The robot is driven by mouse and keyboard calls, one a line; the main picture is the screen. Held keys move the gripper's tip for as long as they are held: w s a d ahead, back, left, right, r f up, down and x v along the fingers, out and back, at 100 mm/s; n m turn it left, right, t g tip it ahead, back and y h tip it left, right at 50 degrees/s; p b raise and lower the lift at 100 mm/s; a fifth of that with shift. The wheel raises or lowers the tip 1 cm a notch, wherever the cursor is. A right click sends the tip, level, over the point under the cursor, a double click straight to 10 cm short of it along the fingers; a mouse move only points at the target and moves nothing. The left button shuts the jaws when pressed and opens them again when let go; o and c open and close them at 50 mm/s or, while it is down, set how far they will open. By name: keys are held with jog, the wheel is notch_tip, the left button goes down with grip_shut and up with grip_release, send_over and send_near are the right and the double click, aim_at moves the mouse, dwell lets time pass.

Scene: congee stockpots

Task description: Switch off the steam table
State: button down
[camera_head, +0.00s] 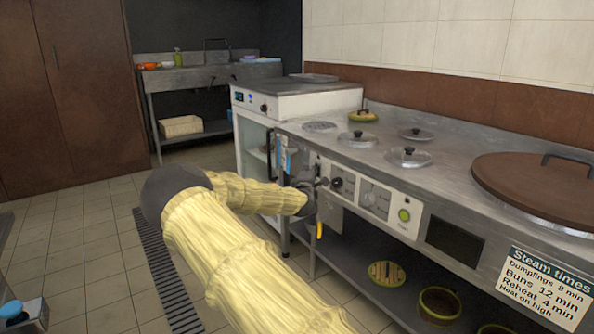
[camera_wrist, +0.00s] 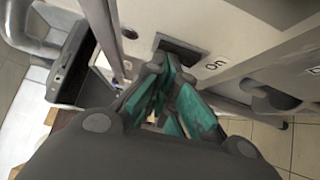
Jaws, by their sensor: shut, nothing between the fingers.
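The steam table (camera_head: 330,145) is a long steel counter with round lids set in its top and a pale control panel (camera_head: 392,205) on its front. The panel carries a black knob (camera_head: 343,184), a dial (camera_head: 370,197) and a green button (camera_head: 404,215). My gripper (camera_head: 318,184) is at the panel's left end and hides part of it. In the wrist view my gripper (camera_wrist: 168,66) is shut and empty, its tips at or very near a dark recessed switch (camera_wrist: 182,50) labelled "On". I cannot tell whether they touch it. A dark knob (camera_wrist: 272,96) is to the right.
A big brown lid (camera_head: 540,185) covers the counter's right end. A white unit (camera_head: 295,100) stands at its far end. Bowls (camera_head: 438,304) sit on the lower shelf. A sink bench (camera_head: 205,78) is at the back. Tiled floor (camera_head: 90,240) is clear on the left.

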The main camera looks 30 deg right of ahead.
jog(key=s+a+r+p, duration=0.1)
jog(key=s+a+p, duration=0.2)
jog(key=s+a, duration=0.4)
jog(key=a, duration=0.3)
jog(key=shift+s+a+r, duration=0.25)
jog(key=shift+a, duration=0.1)
dwell(0.6)
